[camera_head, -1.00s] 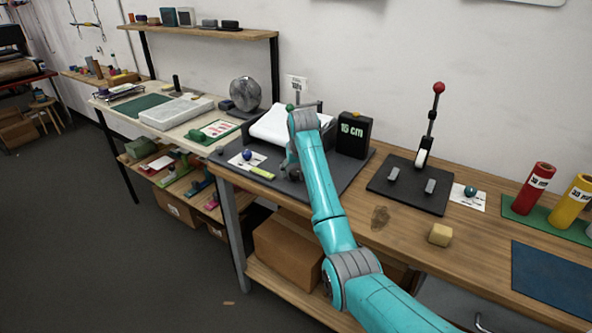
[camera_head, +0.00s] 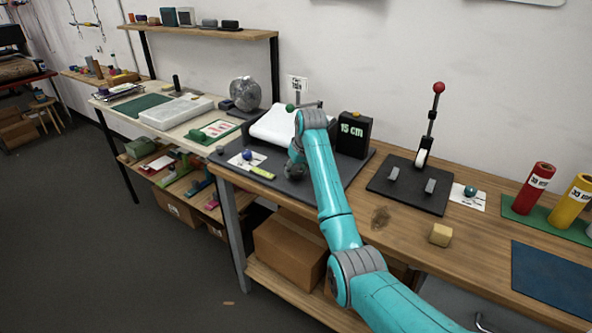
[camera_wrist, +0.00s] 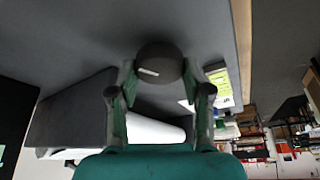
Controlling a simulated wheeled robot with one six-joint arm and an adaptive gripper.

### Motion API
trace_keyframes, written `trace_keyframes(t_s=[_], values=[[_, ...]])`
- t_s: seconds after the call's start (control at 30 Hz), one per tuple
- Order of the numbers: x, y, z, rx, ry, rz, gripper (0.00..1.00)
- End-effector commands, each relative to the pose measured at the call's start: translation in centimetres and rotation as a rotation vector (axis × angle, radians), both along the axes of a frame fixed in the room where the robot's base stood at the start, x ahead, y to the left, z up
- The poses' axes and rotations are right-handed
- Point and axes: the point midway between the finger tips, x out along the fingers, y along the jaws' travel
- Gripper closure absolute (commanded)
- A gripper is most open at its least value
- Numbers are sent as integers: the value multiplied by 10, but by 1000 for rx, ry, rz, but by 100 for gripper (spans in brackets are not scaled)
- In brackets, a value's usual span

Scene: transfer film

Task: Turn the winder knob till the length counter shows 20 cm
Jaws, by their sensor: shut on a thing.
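The length counter (camera_head: 352,130) is a black box with pale green digits that read 15 cm. The white film roll (camera_head: 275,126) lies beside it on a dark base plate. In the wrist view, the dark round winder knob (camera_wrist: 160,60) with a short white mark sits between my fingertips. My gripper (camera_wrist: 160,76) is shut on this knob. In the head view, my gripper (camera_head: 296,170) is at the front of the winder, and my arm hides part of the roll. The white roll also shows below the knob in the wrist view (camera_wrist: 154,130).
A lever press (camera_head: 425,155) with a red ball stands on a dark plate to the right. A small tan block (camera_head: 440,234), a red roll (camera_head: 534,188) and a yellow roll (camera_head: 571,202) stand farther right. A yellow-green strip (camera_head: 256,171) lies left of my gripper.

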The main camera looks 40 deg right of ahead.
Motion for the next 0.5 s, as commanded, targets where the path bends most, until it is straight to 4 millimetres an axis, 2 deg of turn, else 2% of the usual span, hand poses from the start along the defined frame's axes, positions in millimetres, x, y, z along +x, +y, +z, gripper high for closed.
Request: trace_keyframes(t_s=[0.07, 0.1, 0.2, 0.5], values=[[0, 0, 0, 0, -1, 0, 86], [0, 0, 0, 0, -1, -1, 46], [0, 0, 0, 0, -1, -1, 26], [0, 0, 1, -1, -1, -1, 26]])
